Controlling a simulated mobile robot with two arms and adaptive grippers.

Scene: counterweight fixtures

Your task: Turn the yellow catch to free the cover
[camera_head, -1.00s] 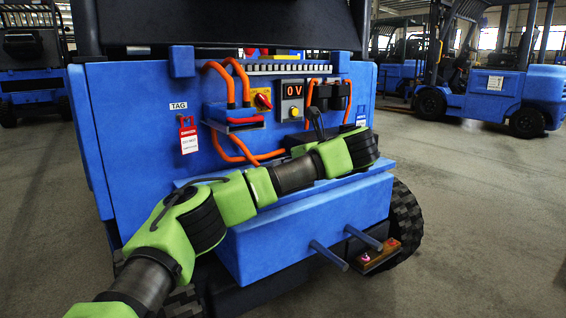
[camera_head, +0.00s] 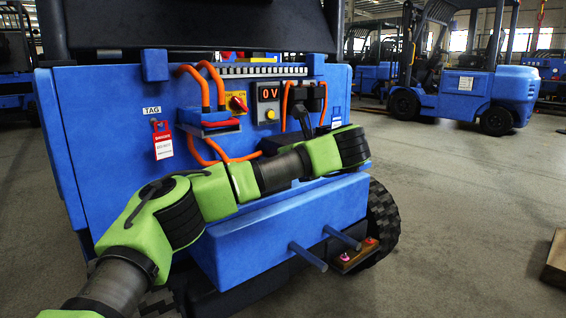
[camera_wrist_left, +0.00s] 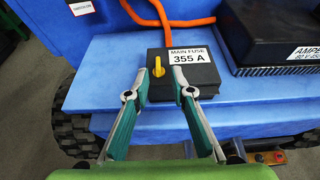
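The yellow catch (camera_wrist_left: 158,67) stands out from the black "MAIN FUSE 355 A" cover (camera_wrist_left: 203,72) in the left wrist view, left of the white label. It points up and down in the picture. My left gripper (camera_wrist_left: 157,92) is open. Its two fingertips stand apart, one at each side of the catch in the picture, below it; I see no contact. In the head view my left arm crosses in front of the blue truck (camera_head: 100,130), and it hides the gripper and catch. My right gripper is not in view.
Orange cables (camera_wrist_left: 172,20) run behind the fuse cover. A larger black box (camera_wrist_left: 270,30) stands to its right. A red danger tag (camera_head: 163,145) hangs on the truck. Two blue bars (camera_head: 308,257) stick out at the front. Open floor lies to the right.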

